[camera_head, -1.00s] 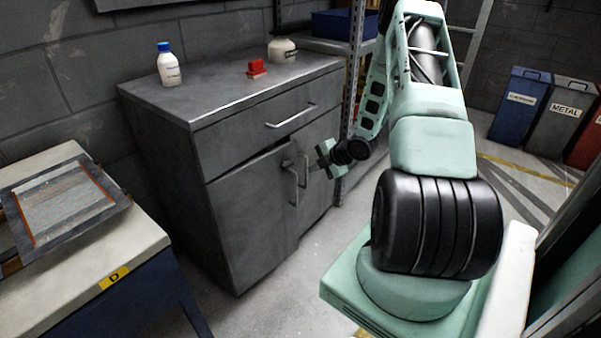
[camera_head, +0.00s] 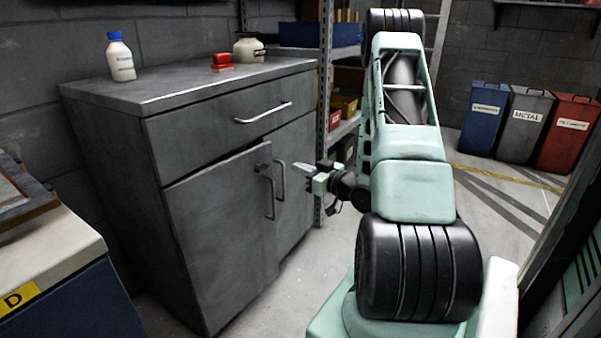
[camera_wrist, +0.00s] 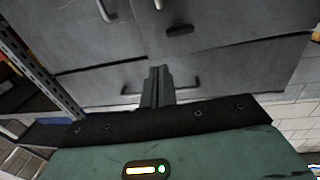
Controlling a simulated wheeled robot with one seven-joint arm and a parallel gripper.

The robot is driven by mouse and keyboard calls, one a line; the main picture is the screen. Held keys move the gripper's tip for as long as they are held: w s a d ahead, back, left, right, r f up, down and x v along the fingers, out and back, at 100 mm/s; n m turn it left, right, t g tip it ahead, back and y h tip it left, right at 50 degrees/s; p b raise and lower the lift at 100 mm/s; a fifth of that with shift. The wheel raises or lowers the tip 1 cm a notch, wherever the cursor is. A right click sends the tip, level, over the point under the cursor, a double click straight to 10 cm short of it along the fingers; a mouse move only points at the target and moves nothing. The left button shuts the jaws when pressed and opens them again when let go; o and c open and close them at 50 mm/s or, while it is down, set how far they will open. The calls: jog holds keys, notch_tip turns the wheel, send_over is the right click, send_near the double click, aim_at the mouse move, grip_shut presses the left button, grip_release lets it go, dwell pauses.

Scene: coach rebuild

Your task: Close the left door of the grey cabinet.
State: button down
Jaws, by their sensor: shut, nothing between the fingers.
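The grey cabinet (camera_head: 120,150) stands at the left against the wall. Its left door (camera_head: 215,235) is slightly ajar: a dark gap shows under the drawer, and its free edge stands a little proud of the right door (camera_head: 297,215). The left door's handle (camera_head: 269,192) and the right door's handle (camera_head: 283,182) are upright bars close together. My gripper (camera_head: 301,169) is in front of the right door, just right of the handles, and holds nothing. Its shut fingers (camera_wrist: 157,86) show in the wrist view against grey cabinet panels.
A drawer (camera_head: 235,118) sits above the doors. A bottle (camera_head: 121,60), a red object (camera_head: 222,61) and a jar (camera_head: 248,49) stand on top. Shelving (camera_head: 326,100) is right of the cabinet; a worktable (camera_head: 50,255) is front left. Floor before the doors is clear.

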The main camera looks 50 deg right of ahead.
jog(key=b, duration=0.2)
send_near(265, 154)
jog(key=w, duration=0.5)
jog(key=shift+w+d+f, duration=0.1)
jog(key=shift+w+f, duration=0.15)
jog(key=shift+w+r, duration=0.1)
jog(key=shift+w, duration=0.6)
jog(key=w, duration=0.4)
jog(key=shift+w+d, duration=0.1)
jog(key=shift+d, duration=0.05)
jog(key=shift+w+r, duration=0.15)
jog(key=shift+w, duration=0.15)
